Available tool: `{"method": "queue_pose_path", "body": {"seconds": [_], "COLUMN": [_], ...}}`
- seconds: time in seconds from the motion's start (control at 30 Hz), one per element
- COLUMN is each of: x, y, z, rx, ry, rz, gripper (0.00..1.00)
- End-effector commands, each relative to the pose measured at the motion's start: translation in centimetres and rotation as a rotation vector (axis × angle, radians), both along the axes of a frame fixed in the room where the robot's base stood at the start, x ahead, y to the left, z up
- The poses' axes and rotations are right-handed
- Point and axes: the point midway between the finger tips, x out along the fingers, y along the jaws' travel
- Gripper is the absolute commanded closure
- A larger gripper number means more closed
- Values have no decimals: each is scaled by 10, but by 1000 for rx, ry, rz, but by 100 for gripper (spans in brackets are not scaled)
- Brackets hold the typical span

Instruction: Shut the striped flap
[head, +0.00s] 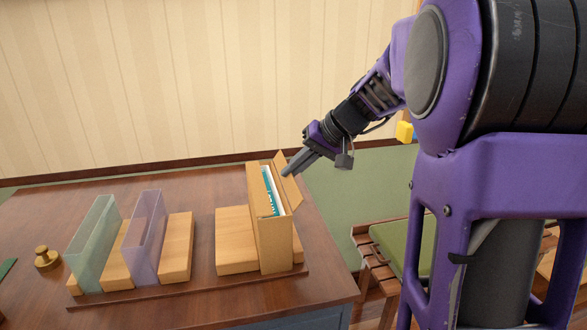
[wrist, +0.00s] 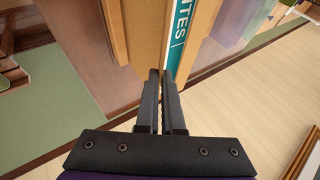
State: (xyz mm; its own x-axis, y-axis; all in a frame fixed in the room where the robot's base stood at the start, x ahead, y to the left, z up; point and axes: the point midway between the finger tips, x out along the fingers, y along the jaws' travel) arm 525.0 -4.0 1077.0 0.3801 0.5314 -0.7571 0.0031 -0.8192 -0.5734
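A tall light-wood box (head: 273,244) stands upright at the right end of a low rack on the desk. A wooden flap (head: 291,184) at its upper right stands open, tilted outward; I cannot make out stripes on it. White and teal contents (head: 268,190) show inside the box, and a teal label with white letters (wrist: 178,45) shows in the wrist view. My gripper (head: 287,174) is at the flap's upper right, very close to it; I cannot tell whether they touch. In the wrist view my gripper's fingers (wrist: 161,73) are together with nothing seen between them.
A green clear holder (head: 93,245) and a purple clear holder (head: 146,240) stand left on the rack, with wooden blocks (head: 236,240) between. A brass knob-like object (head: 47,257) sits far left. A green-cushioned chair (head: 385,245) stands right of the desk (head: 190,315).

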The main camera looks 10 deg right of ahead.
Motion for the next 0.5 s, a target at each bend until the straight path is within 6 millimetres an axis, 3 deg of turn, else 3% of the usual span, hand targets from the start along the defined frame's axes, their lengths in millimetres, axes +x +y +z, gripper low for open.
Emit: {"method": "queue_pose_path", "body": {"seconds": [0.27, 0.5], "x": [0, 0], "y": [2, 9], "z": [4, 10], "rx": [-46, -194], "ry": [-3, -4], "rz": [1, 5], "gripper": [100, 100]}}
